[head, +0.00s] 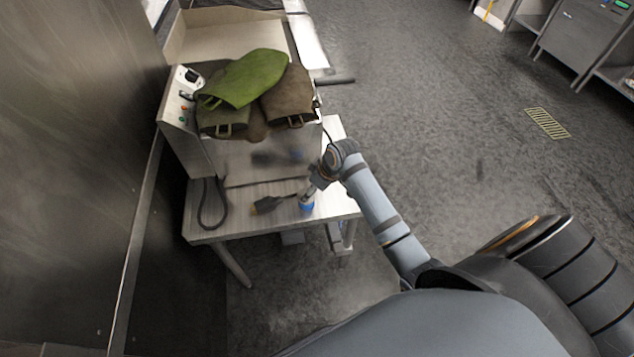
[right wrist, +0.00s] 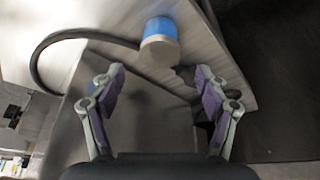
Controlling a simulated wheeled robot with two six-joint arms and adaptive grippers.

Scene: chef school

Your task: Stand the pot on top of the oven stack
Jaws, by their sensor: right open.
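No thing that I can clearly tell as a pot shows. A small cylinder with a blue band (head: 307,207) stands on the table near its front edge; it also shows in the right wrist view (right wrist: 160,34), with a pale end. My right gripper (head: 310,190) is close to this cylinder. In the right wrist view my right gripper (right wrist: 159,76) is open, its purple-padded fingers apart with nothing held, and the cylinder lies beyond the fingertips. A steel oven-like unit (head: 235,160) stands on the table, with knobs on its left. My left gripper is out of view.
Green (head: 245,78) and brown (head: 288,97) oven mitts cover much of the unit's top. A black plug (head: 266,205) and a dark cable loop (head: 206,215) lie on the steel table (head: 240,222). A metal wall (head: 70,150) stands close at left. The floor at right is open.

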